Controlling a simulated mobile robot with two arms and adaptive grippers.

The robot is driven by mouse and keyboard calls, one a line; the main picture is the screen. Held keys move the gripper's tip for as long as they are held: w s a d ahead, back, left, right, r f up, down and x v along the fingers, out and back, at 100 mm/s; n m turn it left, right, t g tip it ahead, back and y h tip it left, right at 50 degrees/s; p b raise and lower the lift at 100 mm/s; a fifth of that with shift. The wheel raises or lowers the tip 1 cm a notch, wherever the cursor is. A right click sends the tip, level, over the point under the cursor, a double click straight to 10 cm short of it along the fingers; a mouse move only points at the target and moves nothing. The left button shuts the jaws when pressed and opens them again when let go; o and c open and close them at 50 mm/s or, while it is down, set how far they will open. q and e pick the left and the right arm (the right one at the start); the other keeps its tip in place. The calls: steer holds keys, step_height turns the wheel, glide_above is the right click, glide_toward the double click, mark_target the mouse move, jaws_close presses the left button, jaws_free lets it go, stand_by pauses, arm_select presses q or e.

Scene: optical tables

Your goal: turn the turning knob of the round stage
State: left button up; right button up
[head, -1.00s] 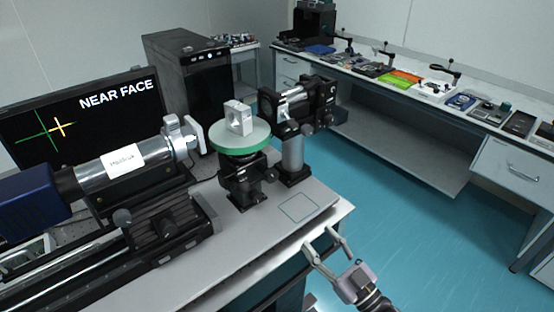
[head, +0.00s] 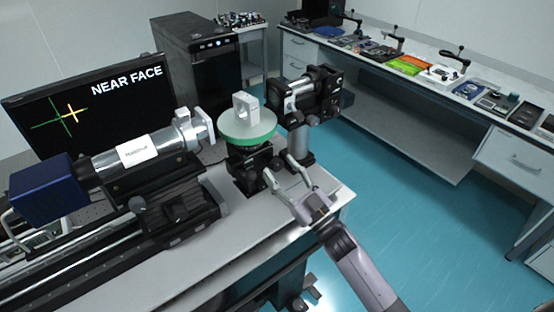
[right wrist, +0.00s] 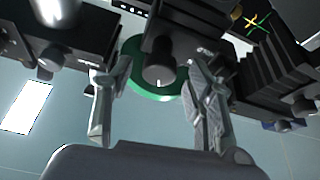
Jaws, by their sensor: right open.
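The round stage (head: 240,126) has a white top with a green rim and carries a pale block with a hole (head: 245,105). It sits on a black mount on the optical table. Its dark cylindrical turning knob (right wrist: 159,64) shows in the right wrist view with a short white mark. My right gripper (head: 277,165) is open at the mount's front right side. In the right wrist view its two fingers (right wrist: 155,82) stand either side of the knob, with gaps visible. My left gripper is not in view.
A black post-mounted device (head: 312,98) stands close right of the stage. A silver tube instrument (head: 135,155) on a black rail lies to the left. The monitor (head: 85,105) reads "NEAR FACE". The table's front right corner is clear.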

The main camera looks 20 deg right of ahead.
steer(key=shift+x, duration=1.15)
steer(key=shift+d, duration=0.1)
steer(key=shift+c, duration=0.6)
steer(key=c, duration=1.1)
steer(key=shift+o, duration=0.2)
steer(key=shift+f+n+g+y+b, duration=0.1)
steer(key=shift+n+g+y, duration=0.2)
steer(key=shift+n, duration=0.55)
steer(key=shift+r+n+g+y+b, duration=0.1)
steer(key=shift+n+g+y, duration=0.25)
steer(key=shift+n, duration=0.55)
steer(key=shift+f+n+g+y+b, duration=0.15)
steer(key=shift+n+y, duration=0.3)
steer(key=shift+n, duration=0.4)
